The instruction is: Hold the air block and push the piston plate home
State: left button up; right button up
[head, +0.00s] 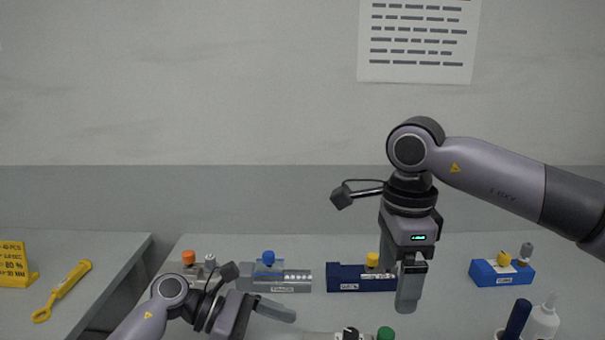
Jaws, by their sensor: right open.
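Several labelled blocks stand on the bench; the labels are too small to read surely, so I cannot tell which is the air block. A grey block with a blue knob (275,282) is left of centre, and a dark blue block with a yellow knob (345,279) is at the centre. I cannot make out a piston plate. My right gripper (408,290) is open, pointing down just right of the dark blue block, with nothing seen between its fingers. My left gripper (275,310) is low in front of the grey block; its jaws do not show clearly.
A bright blue block (500,273) stands at the right. A white bottle (543,320) and a dark cylinder (518,318) are at front right. An orange knob (188,257) shows at left. A side table (110,250) holds a yellow tool (62,290) and a yellow sign (14,265).

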pick_arm(q)
jog(key=v, duration=1.2)
jog(key=shift+f, duration=0.1)
